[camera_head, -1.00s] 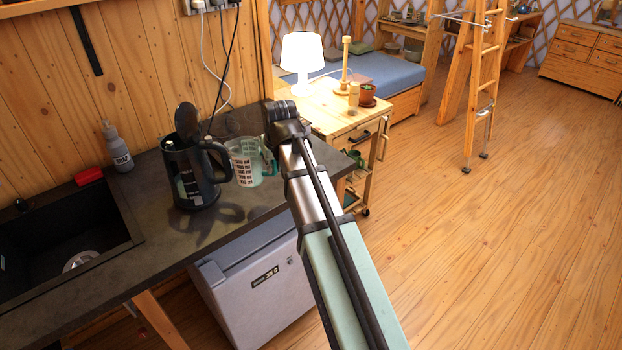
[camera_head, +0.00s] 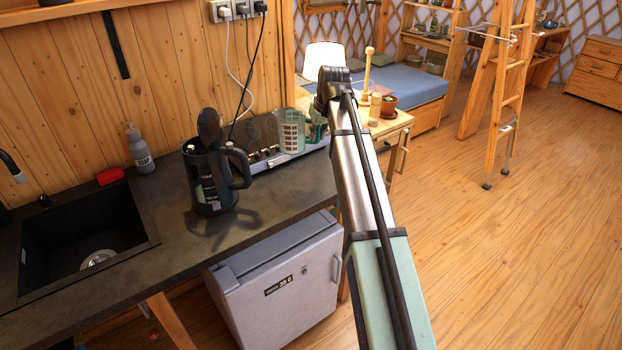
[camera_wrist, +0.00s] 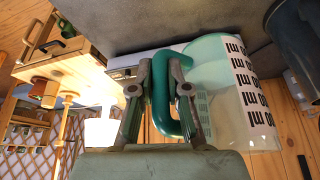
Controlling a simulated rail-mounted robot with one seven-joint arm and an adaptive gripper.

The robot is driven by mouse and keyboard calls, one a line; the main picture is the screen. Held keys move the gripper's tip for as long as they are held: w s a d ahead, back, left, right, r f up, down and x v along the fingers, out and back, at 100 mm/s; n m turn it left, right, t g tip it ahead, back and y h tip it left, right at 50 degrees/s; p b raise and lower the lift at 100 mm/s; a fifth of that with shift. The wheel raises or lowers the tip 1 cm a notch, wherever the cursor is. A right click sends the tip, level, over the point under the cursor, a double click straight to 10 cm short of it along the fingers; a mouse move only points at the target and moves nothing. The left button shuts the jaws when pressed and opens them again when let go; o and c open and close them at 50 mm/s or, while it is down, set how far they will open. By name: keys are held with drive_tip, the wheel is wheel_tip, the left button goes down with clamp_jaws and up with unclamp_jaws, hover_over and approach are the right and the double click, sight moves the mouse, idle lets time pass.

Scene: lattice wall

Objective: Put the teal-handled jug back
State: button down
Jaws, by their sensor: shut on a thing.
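The clear measuring jug (camera_head: 291,132) with dark printed markings and a teal handle is held in the air above the back right of the dark counter. My gripper (camera_head: 319,126), partly hidden behind my arm in the head view, is at the jug's right side. In the wrist view my gripper (camera_wrist: 161,84) has its two fingers shut on the teal handle, one on each side. The jug's clear wall (camera_wrist: 232,90) shows to the right there, with its base towards the dark counter surface. The head view does not show clearly how high the jug hangs.
A black kettle (camera_head: 205,185) with its lid raised stands left of the jug. A hob (camera_head: 257,133) lies behind, by the wall. A soap bottle (camera_head: 140,150), red sponge (camera_head: 110,176) and sink are further left. A lamp (camera_head: 325,55) and plant pot (camera_head: 388,107) are at right.

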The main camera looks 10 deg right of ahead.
wheel_tip(320, 180, down, 16)
drive_tip(key=p, duration=0.4)
drive_tip(key=shift+f, duration=0.25)
drive_tip(key=shift+f, duration=0.1)
drive_tip(key=shift+f, duration=0.15)
drive_tip(key=c, duration=1.2)
unclamp_jaws()
drive_tip(key=shift+o, duration=0.2)
drive_tip(key=shift+r, duration=0.2)
drive_tip(key=b+v, duration=0.3)
drive_tip(key=v, duration=0.9)
